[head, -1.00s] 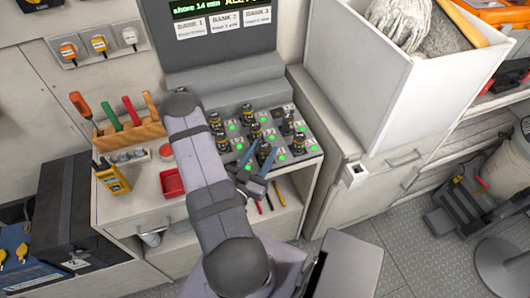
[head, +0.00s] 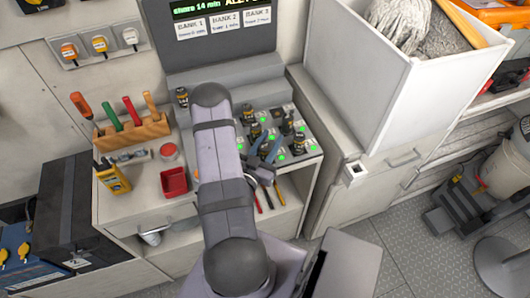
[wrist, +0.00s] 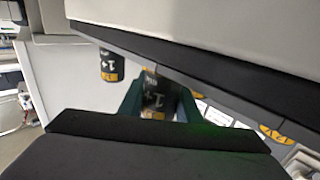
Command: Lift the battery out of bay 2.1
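The battery dock (head: 307,150) holds several black batteries with yellow bands, with green lights beside them. My gripper (head: 264,150) is low over the front middle of the dock, its blue fingers apart. In the wrist view, one battery (wrist: 157,95) marked "1+" stands between my two dark teal fingers; I cannot tell whether they touch it. Another battery (wrist: 112,65) stands to its left, outside the fingers. My arm hides the dock's left part in the head view, and the bay numbers are too small to read, so I cannot tell which is bay 2.1.
A screen with bank panels (head: 222,24) stands behind the dock. A tool rack (head: 132,132), a red tray (head: 174,181) and a yellow meter (head: 113,180) are to the left. A large white bin (head: 385,95) rises close on the right. Screwdrivers (head: 268,196) lie below the front.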

